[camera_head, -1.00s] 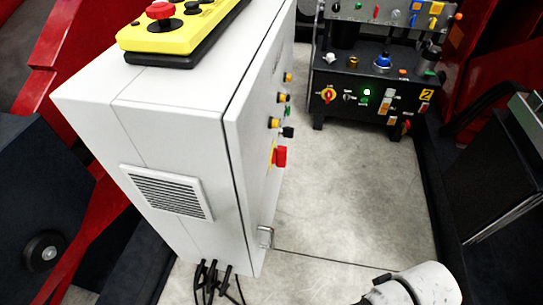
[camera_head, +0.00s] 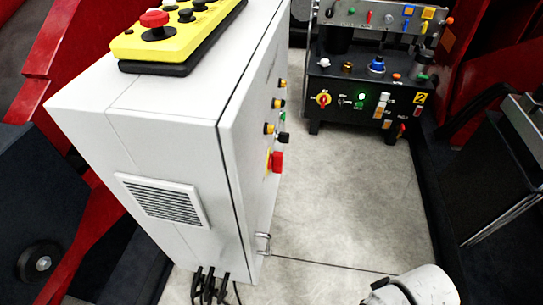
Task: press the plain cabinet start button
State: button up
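A light grey cabinet (camera_head: 150,140) stands at centre left. Its door faces right and shows at a steep slant. The door carries several small controls with yellow collars, a small green button (camera_head: 282,117), a black knob (camera_head: 284,138) and a red switch on a yellow plate (camera_head: 276,162). The green button is seen almost edge-on, and any label is unreadable. My gripper is not in view. Only a white rounded part of my arm shows at the bottom right, apart from the cabinet.
A yellow control box (camera_head: 175,40) with a red mushroom button lies on top of the cabinet. A black console (camera_head: 340,75) with many controls stands behind to the right. Grey floor (camera_head: 340,200) is clear between them. Black cables (camera_head: 210,288) leave the cabinet's bottom.

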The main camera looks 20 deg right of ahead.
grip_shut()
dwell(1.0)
